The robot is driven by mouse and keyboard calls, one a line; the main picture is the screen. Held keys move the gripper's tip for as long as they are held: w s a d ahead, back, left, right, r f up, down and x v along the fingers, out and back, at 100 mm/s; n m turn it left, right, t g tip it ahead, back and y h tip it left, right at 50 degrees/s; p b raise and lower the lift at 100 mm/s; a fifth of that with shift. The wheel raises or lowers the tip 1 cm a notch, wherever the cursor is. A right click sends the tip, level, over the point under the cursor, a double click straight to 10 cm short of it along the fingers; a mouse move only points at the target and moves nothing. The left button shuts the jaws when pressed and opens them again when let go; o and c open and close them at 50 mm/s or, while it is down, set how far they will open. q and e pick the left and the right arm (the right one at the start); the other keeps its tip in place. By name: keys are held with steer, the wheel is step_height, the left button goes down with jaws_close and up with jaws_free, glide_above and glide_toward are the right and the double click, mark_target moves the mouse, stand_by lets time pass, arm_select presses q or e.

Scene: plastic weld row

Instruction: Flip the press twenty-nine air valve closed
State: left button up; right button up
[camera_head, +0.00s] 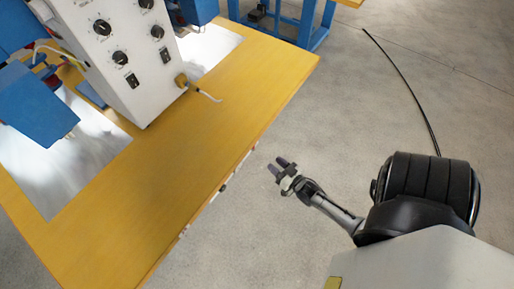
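A white press control box (125,60) stands on the yellow table, with black dials and switches on its face. A small brass-coloured fitting (181,80) sits low on its right side, with a thin pale line running from it over the table. It may be the air valve; its lever position and any press number are too small to tell. My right gripper (278,166) is open and empty over the floor, right of the table's edge and apart from the fitting. My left gripper is not in view.
The yellow table (190,145) has bare wood between the box and its right edge. Blue press parts (35,105) and a shiny metal plate (65,160) lie at left. A black cable (405,80) lies on open grey floor. A blue stand (305,25) is at the back.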

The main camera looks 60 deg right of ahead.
steer(key=b+x, duration=0.2)
steer(key=x, duration=0.9)
steer(key=shift+c, duration=0.3)
